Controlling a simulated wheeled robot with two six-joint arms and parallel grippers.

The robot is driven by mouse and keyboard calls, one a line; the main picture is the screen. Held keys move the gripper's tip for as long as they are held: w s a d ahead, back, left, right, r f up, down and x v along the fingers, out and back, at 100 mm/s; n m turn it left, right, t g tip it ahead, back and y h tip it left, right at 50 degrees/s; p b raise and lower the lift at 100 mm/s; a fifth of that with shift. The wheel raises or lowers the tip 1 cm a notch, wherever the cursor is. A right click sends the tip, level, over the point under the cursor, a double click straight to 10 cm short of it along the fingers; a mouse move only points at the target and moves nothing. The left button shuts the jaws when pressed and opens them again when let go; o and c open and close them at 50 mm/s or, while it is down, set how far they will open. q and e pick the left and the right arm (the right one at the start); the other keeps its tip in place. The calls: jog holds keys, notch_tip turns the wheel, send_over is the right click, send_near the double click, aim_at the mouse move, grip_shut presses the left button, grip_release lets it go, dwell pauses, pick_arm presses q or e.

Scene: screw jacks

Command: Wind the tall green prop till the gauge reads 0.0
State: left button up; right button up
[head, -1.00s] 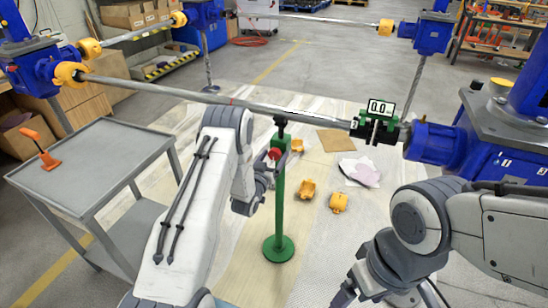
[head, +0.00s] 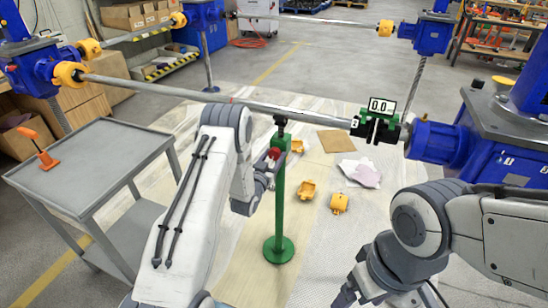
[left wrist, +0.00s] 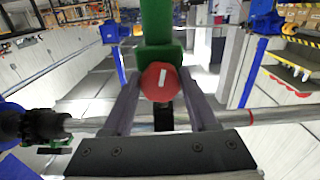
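The tall green prop (head: 280,205) stands upright on its round base, its top at the long grey shaft (head: 230,100). A red knob (head: 274,153) is on its side near the top. In the left wrist view the knob (left wrist: 160,82) has a slightly tilted white mark. My left gripper (head: 266,165) is at the knob, with its fingers (left wrist: 160,90) against both sides of it. The gauge (head: 381,106) on the green clamp at the shaft's right end reads 0.0. My right gripper (head: 345,298) is low at the bottom edge, partly cut off.
A grey cart (head: 90,165) with an orange tool (head: 40,150) stands left. Blue jacks (head: 440,143) are at the shaft ends. Yellow parts (head: 307,190), a brown sheet (head: 337,141) and a pale cloth (head: 361,173) lie on the floor right of the prop.

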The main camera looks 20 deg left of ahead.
pick_arm(q)
jog(key=o, duration=0.3)
jog(key=shift+s, duration=0.15)
jog(key=s, duration=1)
jog(key=shift+s+a, duration=0.1)
jog(key=shift+a, duration=0.05)
dwell(1.4)
